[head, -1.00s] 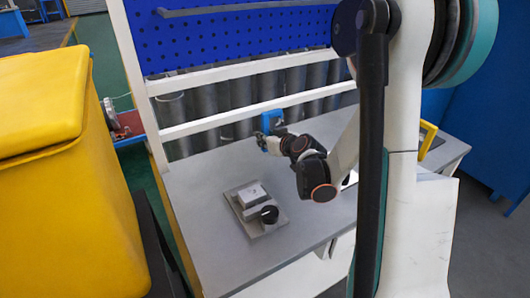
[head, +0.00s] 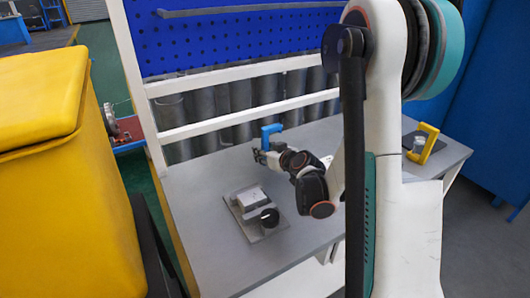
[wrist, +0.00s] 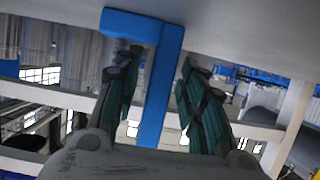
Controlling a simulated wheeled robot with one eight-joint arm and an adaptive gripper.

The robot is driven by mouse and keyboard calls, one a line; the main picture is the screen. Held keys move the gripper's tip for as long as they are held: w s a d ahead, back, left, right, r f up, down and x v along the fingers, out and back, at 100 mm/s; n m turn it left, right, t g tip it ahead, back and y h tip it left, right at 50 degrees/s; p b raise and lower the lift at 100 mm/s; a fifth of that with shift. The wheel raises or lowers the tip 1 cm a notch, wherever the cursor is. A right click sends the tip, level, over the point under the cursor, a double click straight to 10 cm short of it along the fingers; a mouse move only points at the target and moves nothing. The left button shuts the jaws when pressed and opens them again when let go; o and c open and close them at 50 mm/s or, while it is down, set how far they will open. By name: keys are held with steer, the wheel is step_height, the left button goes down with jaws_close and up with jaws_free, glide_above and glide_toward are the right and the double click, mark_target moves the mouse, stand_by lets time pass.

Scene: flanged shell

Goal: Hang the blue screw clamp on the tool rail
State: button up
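The blue screw clamp (head: 270,130) is held up above the grey bench, at the end of my arm. My gripper (head: 262,156) is shut on it. In the wrist view, the clamp's long blue bar (wrist: 158,95) stands between the two dark ribbed fingers of my gripper (wrist: 160,70), and its short arm reaches left at the top.
A grey plate fixture with a black knob (head: 268,217) lies on the bench (head: 220,265). White crossbars (head: 235,118) run below the pegboard (head: 230,45). A yellow bracket (head: 427,145) stands at the bench's right end. A large yellow bin (head: 60,180) fills the left.

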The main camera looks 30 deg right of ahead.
steer(key=shift+r, duration=0.1)
steer(key=shift+s+r, duration=0.2)
steer(key=shift+s, duration=0.15)
steer(key=p+v, duration=0.3)
steer(key=v, duration=0.8)
steer(key=shift+s, duration=0.1)
